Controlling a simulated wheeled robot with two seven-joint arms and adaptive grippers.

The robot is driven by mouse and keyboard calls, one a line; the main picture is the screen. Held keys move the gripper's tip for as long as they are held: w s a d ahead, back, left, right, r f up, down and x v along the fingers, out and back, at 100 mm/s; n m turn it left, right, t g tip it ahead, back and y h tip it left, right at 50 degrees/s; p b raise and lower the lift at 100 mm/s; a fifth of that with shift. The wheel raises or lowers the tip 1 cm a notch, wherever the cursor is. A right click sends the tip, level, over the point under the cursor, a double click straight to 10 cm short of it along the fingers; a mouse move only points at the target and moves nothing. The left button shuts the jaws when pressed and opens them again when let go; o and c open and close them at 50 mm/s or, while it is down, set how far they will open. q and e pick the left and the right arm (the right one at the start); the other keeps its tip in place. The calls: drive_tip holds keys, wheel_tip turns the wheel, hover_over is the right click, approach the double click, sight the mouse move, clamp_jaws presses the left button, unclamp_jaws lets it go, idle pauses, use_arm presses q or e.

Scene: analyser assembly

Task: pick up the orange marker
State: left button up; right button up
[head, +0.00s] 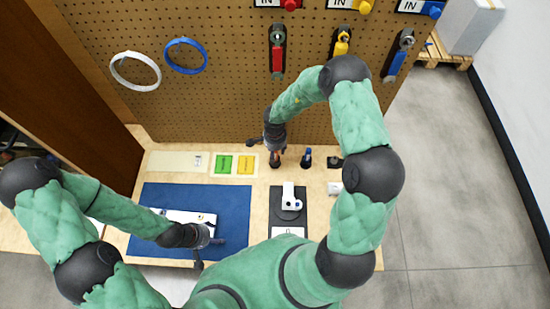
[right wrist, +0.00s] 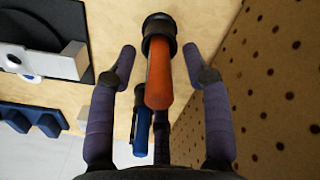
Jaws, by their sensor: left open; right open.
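The orange marker (right wrist: 158,82) stands in a dark round holder (right wrist: 160,28) in the right wrist view, its free end toward the camera. My right gripper (right wrist: 158,58) is open, with one finger on each side of the marker and gaps visible on both sides. In the head view my right gripper (head: 272,147) points down over the back of the table and hides most of the orange marker. My left gripper (head: 211,252) is open near the front edge of the blue mat (head: 235,200), well away from the marker.
A blue marker (head: 307,153) stands just right of my right gripper; it also shows in the right wrist view (right wrist: 142,122). The pegboard (head: 225,95) rises close behind. A white device (head: 291,198) sits on a dark plate in front. Green and yellow cards (head: 234,164) lie left.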

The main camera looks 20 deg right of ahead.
drive_tip(key=shift+f, duration=0.9)
clamp_jaws()
drive_tip(key=shift+r, duration=0.2)
